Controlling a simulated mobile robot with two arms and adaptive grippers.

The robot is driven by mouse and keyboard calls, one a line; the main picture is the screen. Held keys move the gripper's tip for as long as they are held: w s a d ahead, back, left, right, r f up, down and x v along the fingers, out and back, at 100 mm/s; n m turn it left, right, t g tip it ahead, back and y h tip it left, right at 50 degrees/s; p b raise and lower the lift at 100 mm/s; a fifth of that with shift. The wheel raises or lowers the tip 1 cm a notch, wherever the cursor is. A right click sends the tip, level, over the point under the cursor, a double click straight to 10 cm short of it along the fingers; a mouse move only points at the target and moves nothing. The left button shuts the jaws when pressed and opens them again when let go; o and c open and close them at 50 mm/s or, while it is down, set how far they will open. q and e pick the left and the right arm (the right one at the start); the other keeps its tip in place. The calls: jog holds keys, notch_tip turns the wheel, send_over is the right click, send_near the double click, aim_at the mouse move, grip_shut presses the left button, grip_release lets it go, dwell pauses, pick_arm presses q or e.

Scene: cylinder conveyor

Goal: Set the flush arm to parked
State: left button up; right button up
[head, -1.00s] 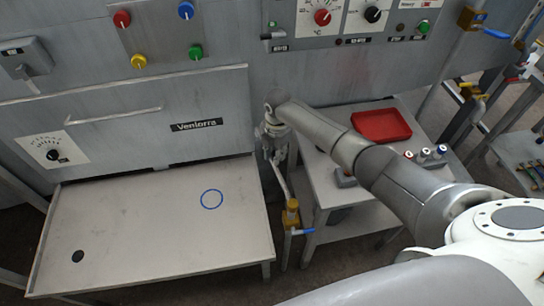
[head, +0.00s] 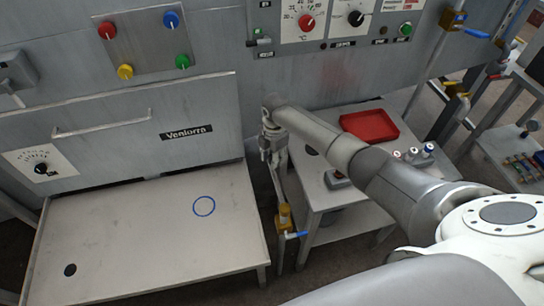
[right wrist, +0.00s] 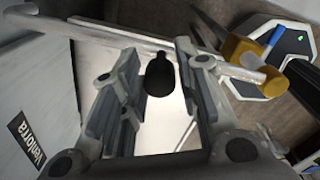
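The flush arm appears to be the grey pipe (head: 277,184) hanging out from the machine front, with a brass-yellow valve (head: 284,216) and blue lever (head: 296,235) at its outer end. In the right wrist view the pipe (right wrist: 128,35) crosses beyond the fingers, and its yellow valve (right wrist: 243,61) is at the right. A black knob-like grip (right wrist: 160,76) shows between the fingers of my right gripper (right wrist: 150,95). The fingers are apart, with gaps on both sides of the grip. In the head view my right gripper (head: 267,150) is small, over the pipe's inner end. My left gripper is out of view.
A steel table (head: 130,235) with a blue ring (head: 204,206) and a dark hole stands at the left. A side table (head: 325,190) with a red tray (head: 369,126) stands right of the pipe. The console (head: 330,45) with knobs and buttons is behind.

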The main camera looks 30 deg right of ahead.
jog(key=shift+o, duration=1.1)
jog(key=shift+a, duration=0.1)
notch_tip(320, 180, up, 12)
jog(key=shift+s, duration=0.3)
